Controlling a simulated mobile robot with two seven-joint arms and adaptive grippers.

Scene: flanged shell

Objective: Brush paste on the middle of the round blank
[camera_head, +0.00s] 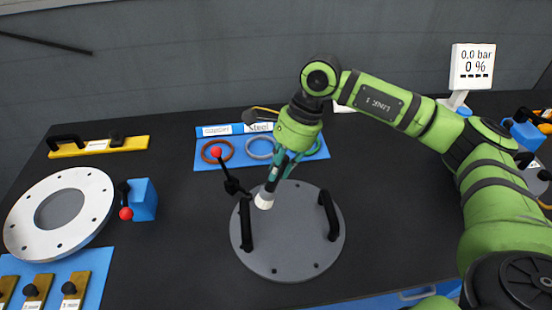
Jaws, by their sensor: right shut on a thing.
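The round blank (285,250) is a grey disc with two black handles and small holes around its rim, lying flat on the dark table. My right gripper (279,172) is above the blank's far part, shut on a brush. The brush (265,199) points down, with a dark stem and a pale, wide tip. Its tip is over the far left part of the blank, close to the left handle (246,225). I cannot tell whether it touches the surface. No paste shows on the blank. My left gripper is not in view.
A black lever with a red ball (216,152) stands at the blank's far left edge. A blue mat (205,136) with rings lies behind. A white flanged ring (90,195) and a blue block (143,200) are at left. A display (472,68) reads 0.0 bar, 0 %.

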